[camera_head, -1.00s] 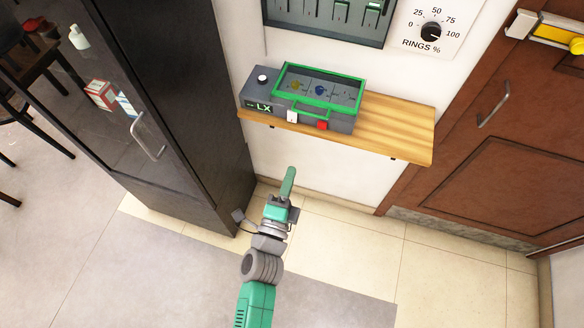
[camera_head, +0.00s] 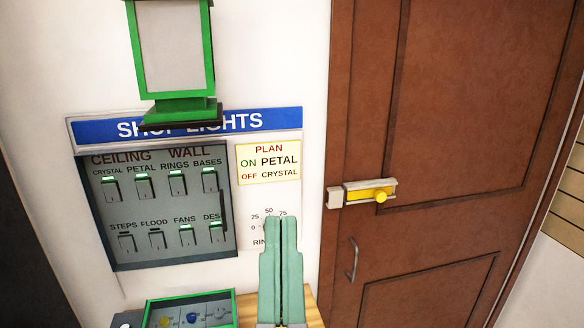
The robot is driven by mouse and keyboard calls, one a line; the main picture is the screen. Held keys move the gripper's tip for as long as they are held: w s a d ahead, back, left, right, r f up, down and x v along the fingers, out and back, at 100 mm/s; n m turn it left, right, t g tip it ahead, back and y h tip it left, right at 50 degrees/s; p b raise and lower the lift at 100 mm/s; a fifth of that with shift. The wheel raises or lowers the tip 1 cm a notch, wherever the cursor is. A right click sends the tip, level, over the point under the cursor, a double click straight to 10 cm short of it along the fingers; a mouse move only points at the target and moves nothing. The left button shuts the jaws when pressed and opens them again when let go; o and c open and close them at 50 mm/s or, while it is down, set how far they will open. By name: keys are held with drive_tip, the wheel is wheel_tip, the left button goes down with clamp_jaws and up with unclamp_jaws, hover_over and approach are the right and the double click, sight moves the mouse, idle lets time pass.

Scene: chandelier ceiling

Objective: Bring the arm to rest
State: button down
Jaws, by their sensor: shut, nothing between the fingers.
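My gripper (camera_head: 281,222) is green and points up at the bottom middle of the head view. Its two fingers lie side by side with only a thin dark line between them. It is shut and holds nothing. In the picture it stands in front of the wall, over part of the rings dial plate (camera_head: 258,222), and hides the dial's knob. The rest of my arm is below the picture edge.
A shop lights switch panel (camera_head: 160,254) is left of my gripper, with a plan card (camera_head: 268,162) beside it. A green-framed box (camera_head: 148,298) and a wooden shelf (camera_head: 313,312) show below. A brown door (camera_head: 440,240) with a yellow-knobbed bolt (camera_head: 362,192) is at right.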

wheel_tip(320, 180, up, 29)
drive_tip(key=s+p, duration=0.1)
drive_tip(key=p, duration=2.6)
drive_tip(key=shift+d+f+p, duration=0.2)
drive_tip(key=shift+d+p, duration=0.05)
drive_tip(key=shift+p, duration=0.05)
drive_tip(key=shift+f, duration=0.1)
